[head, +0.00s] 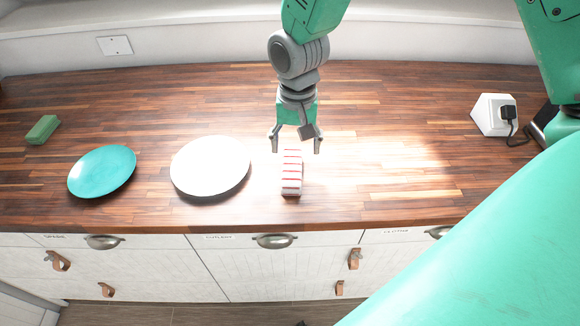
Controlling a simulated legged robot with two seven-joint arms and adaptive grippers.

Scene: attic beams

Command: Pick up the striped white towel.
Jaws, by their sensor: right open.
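The striped white towel (292,177) is a small folded stack with red stripes. It lies on the wooden counter near the front edge, a little right of the middle, just right of the white plate. My right gripper (296,148) points down at the far end of the towel. It is open, with one finger on each side of the towel in the picture, and nothing is held. The height of the fingertips above the counter is hard to tell. My left gripper is not in view.
A white plate (210,167) sits close left of the towel. A teal plate (102,171) and a green block (42,130) lie farther left. A white socket box (494,114) with a black plug stands at the right. The counter (390,180) right of the towel is clear.

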